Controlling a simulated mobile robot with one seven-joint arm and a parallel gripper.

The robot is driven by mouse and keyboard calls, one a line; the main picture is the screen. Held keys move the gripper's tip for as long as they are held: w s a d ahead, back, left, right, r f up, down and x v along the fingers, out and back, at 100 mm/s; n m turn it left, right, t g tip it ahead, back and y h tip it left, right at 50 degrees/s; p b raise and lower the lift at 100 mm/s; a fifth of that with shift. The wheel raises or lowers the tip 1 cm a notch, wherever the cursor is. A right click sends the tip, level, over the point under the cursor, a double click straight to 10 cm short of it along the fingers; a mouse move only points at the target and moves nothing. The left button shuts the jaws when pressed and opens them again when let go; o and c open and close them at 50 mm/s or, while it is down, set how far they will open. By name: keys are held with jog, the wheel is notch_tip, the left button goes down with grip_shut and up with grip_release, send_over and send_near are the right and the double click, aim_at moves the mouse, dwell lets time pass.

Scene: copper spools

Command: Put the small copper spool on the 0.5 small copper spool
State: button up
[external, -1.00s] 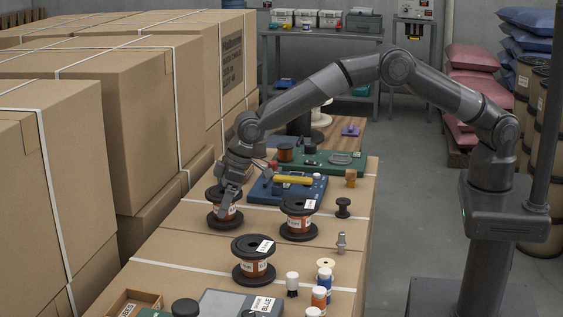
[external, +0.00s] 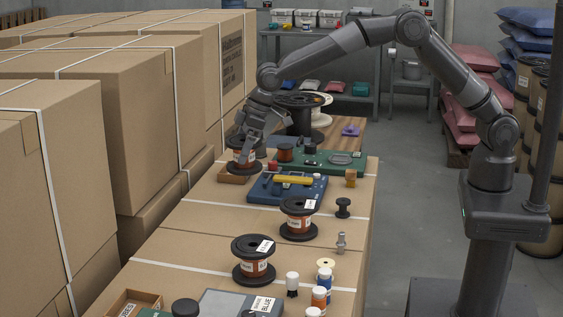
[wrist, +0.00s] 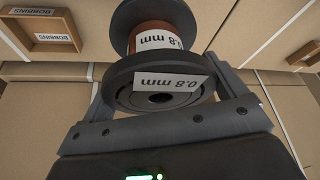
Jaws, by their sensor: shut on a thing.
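My gripper (external: 255,128) is shut on a copper spool (external: 243,156) with black flanges, at the far left of the box top. In the wrist view the held spool (wrist: 160,40) reads "0.8 mm" on its copper winding and on its flange, with my fingers (wrist: 165,100) on both sides of the near flange. Two similar copper spools stand upright on the boxes: one in the middle (external: 298,219) and one nearer the camera (external: 253,260). Their labels are too small to read with certainty in the external view.
A wooden tray (external: 233,178) lies by the held spool; the wrist view shows a tray marked "BOBBINS" (wrist: 40,44). A blue scale-like device (external: 262,194) with a yellow bar and a green board (external: 312,168) lie between. Bottles and small spools stand at the near right.

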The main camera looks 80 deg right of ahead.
jog(key=s+d+r, duration=0.1)
jog(key=s+r, duration=0.3)
jog(key=s, duration=0.5)
jog(key=s+d+r, duration=0.2)
jog(key=s+r, duration=0.2)
jog(key=s, duration=0.5)
send_over(299, 199)
notch_tip(299, 199, down, 7)
jog(key=shift+d+f+n, duration=0.15)
jog(key=shift+f+n, duration=0.15)
jog(key=shift+f, duration=1.55)
jog(key=o, duration=1.2)
jog(key=shift+f, duration=0.2)
jog(key=shift+o, duration=0.2)
jog(key=v, duration=1.2)
jog(key=shift+d+r, duration=0.2)
